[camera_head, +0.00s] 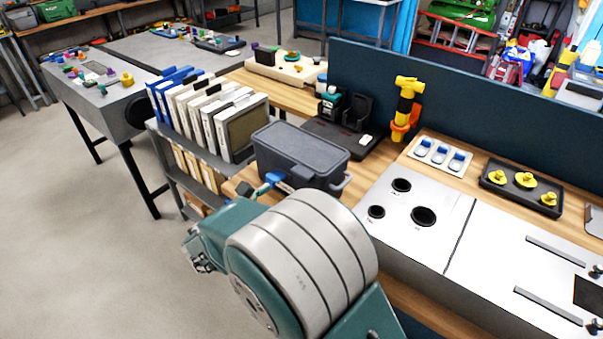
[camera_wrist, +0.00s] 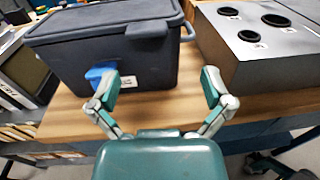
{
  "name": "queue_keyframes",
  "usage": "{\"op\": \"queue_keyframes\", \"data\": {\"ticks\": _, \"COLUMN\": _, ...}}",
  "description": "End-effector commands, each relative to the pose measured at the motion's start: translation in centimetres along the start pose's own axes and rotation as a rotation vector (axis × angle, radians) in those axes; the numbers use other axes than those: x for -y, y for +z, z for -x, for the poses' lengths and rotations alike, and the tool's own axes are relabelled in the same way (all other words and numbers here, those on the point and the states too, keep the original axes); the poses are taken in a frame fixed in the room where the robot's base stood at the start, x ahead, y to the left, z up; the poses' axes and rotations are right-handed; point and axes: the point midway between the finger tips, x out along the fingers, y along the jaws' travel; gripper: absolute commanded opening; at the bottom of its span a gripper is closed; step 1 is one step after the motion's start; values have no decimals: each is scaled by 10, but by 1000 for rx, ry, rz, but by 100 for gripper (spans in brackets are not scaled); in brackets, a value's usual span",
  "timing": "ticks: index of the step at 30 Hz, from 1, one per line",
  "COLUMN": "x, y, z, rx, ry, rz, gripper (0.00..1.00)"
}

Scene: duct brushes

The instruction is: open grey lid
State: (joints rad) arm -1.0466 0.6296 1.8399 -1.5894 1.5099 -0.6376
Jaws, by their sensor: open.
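A dark grey bin (camera_head: 288,172) stands on the wooden bench, with its grey lid (camera_head: 303,142) shut on top. In the wrist view the bin (camera_wrist: 150,62) fills the upper left, and the front edge of the lid (camera_wrist: 90,32) shows above its front wall. A blue latch or tab (camera_wrist: 97,73) and a white label are on the front wall. My gripper (camera_wrist: 158,87) is open and empty in front of the bin, below the lid's rim. Its left finger overlaps the blue piece in the picture; I cannot tell whether they touch. In the head view my arm hides part of the gripper.
White binders (camera_head: 205,110) stand on a shelf left of the bin. A metal box with round holes (camera_head: 410,210) is to its right. A black dock (camera_head: 345,125) and a yellow-black tool (camera_head: 407,105) are behind. Little bare wood lies in front of the bin.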

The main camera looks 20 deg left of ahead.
Motion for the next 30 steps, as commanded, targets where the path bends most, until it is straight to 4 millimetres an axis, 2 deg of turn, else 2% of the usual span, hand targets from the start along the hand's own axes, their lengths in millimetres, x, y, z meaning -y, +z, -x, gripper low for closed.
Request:
{"op": "queue_keyframes", "data": {"ticks": 2, "x": -10, "y": -6, "z": 10, "rx": 26, "ry": 36, "rz": 27, "gripper": 100}}
{"op": "queue_keyframes", "data": {"ticks": 5, "x": -14, "y": -7, "z": 9, "rx": 38, "ry": 49, "rz": 36, "gripper": 100}}
{"op": "queue_keyframes", "data": {"ticks": 8, "x": -14, "y": -6, "z": -2, "rx": 37, "ry": 46, "rz": 35, "gripper": 100}}
{"op": "queue_keyframes", "data": {"ticks": 21, "x": -18, "y": -4, "z": -80, "rx": 36, "ry": 45, "rz": 35, "gripper": 100}}
{"op": "queue_keyframes", "data": {"ticks": 25, "x": -18, "y": -3, "z": -92, "rx": 35, "ry": 45, "rz": 35, "gripper": 100}}
{"op": "queue_keyframes", "data": {"ticks": 30, "x": -19, "y": -3, "z": -96, "rx": 36, "ry": 47, "rz": 35, "gripper": 100}}
